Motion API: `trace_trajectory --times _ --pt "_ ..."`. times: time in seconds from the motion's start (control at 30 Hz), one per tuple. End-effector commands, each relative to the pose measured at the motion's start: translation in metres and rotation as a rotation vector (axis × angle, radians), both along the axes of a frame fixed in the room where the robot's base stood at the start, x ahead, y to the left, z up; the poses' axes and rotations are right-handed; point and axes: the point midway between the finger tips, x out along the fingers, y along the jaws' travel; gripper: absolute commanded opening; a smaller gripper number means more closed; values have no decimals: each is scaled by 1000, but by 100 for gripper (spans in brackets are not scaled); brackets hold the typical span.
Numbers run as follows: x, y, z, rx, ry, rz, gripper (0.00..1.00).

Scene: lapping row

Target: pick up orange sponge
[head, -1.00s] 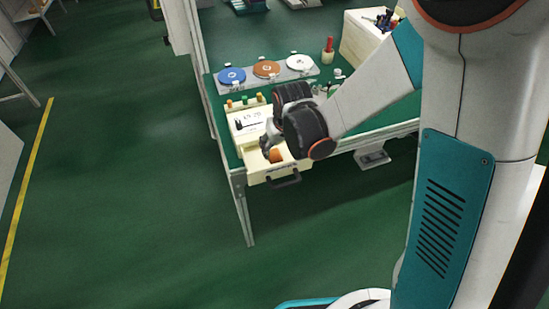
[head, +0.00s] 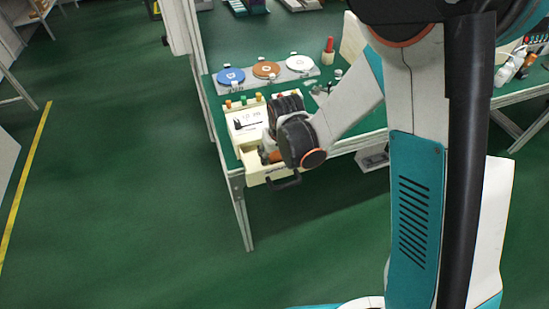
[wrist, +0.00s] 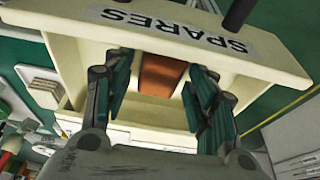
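The orange sponge (wrist: 161,76) lies inside an open cream drawer (wrist: 75,58) labelled SPARES. In the wrist view my gripper (wrist: 158,95) is open, with its two dark green fingers on either side of the sponge. Whether the fingers touch the sponge cannot be told. In the head view my gripper (head: 270,155) is over the drawer (head: 252,158), and a small part of the sponge may show beside it, mostly hidden by the wrist.
The drawer's dark handle (head: 284,182) sticks out at the bench's front edge. Blue (head: 231,76), brown (head: 266,69) and white (head: 299,63) discs lie at the back of the green bench. A red-topped bottle (head: 328,51) stands to their right. The floor at left is clear.

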Motion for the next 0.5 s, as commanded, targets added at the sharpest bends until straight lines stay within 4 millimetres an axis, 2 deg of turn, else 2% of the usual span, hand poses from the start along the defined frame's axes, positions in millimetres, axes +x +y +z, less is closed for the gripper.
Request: trace_trajectory --times 0.03,0.1,0.5 --pt "0 0 0 0 0 0 34" --pt "0 0 0 0 0 0 24" --pt "0 0 2 0 0 0 21"
